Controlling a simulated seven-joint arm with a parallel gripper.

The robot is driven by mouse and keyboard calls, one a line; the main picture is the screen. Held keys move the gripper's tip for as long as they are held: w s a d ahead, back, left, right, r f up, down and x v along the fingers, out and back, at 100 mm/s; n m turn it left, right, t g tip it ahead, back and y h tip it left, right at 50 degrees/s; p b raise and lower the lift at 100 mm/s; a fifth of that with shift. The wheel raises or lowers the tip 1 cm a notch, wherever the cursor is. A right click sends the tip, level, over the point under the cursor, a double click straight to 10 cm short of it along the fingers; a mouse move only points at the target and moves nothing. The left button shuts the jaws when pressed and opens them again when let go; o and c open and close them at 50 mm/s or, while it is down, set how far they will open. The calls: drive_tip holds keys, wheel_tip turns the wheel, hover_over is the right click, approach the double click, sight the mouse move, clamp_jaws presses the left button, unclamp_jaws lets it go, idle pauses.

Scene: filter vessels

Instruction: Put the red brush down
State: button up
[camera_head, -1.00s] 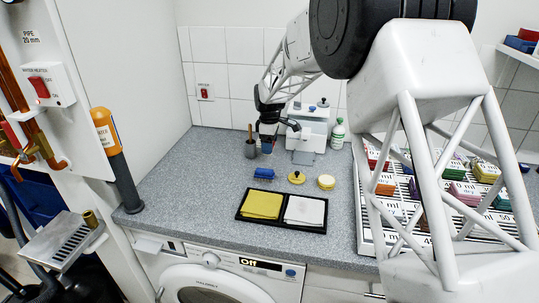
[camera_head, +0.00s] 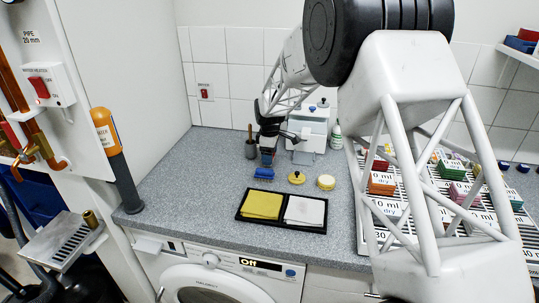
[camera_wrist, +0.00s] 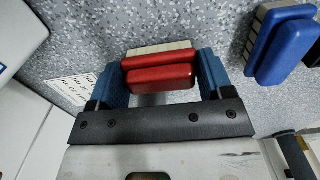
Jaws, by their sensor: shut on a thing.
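The red brush (camera_wrist: 160,78) has a red back and a pale bristle block. It is between the two blue fingers of my gripper (camera_wrist: 163,85) in the wrist view, and the gripper is shut on it. In the head view my gripper (camera_head: 267,154) hangs over the back left of the grey worktop, and the red brush is too small and covered there to make out well. Whether its bristles touch the worktop cannot be told.
A blue brush (camera_head: 264,173) lies close in front of my gripper; it also shows in the wrist view (camera_wrist: 283,46). A yellow round item (camera_head: 296,178), a cream round item (camera_head: 326,182), a dark cup (camera_head: 251,149) and a black tray (camera_head: 281,225) with cloths stand around.

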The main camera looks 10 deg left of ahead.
drive_tip(key=shift+f, duration=0.15)
drive_tip(key=o, duration=1)
drive_tip(key=shift+c, duration=0.2)
wheel_tip(320, 180, up, 12)
idle(0.4)
idle(0.5)
